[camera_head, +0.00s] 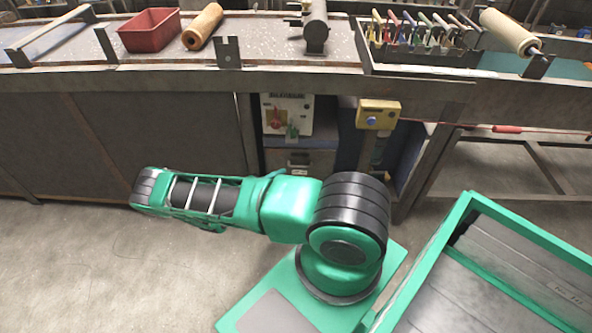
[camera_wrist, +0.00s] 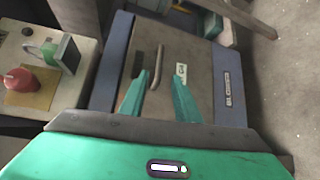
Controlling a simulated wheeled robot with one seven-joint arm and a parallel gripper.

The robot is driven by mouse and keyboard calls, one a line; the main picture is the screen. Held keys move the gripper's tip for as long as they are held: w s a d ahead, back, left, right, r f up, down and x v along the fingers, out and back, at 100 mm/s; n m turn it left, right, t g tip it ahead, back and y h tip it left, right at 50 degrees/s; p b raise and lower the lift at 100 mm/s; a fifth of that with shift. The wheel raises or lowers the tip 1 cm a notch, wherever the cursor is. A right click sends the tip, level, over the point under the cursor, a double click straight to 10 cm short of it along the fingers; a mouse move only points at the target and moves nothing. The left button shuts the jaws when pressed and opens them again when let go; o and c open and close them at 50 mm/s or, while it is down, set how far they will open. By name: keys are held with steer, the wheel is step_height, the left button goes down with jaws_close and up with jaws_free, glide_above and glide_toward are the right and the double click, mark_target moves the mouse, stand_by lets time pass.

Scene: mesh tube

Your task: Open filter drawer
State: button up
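The filter drawer (camera_head: 318,160) has a plain grey-brown front under the workbench, below the control panel; my arm hides its lower part. In the wrist view the drawer front (camera_wrist: 200,95) lies within a blue frame and looks flush with it. Its bar handle (camera_wrist: 157,66) runs up and down the picture, with a small white label (camera_wrist: 181,72) to its right. My gripper (camera_wrist: 158,84) is open and empty. Its two green fingers point at the drawer front, one on each side of the handle's line. I cannot make out the fingers in the head view.
The control panel (camera_head: 298,112) carries a red knob (camera_head: 275,119) and a green part. A yellow box with a blue button (camera_head: 371,120) hangs to the right. A green-rimmed crate (camera_head: 468,205) stands at the front right. The floor at the left is clear.

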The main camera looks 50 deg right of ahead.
steer(key=d+f, duration=0.1)
steer(key=d, duration=0.8)
steer(key=shift+s+d+f, duration=0.2)
steer(key=shift+s+d, duration=0.2)
steer(key=shift+s, duration=0.05)
jaws_close()
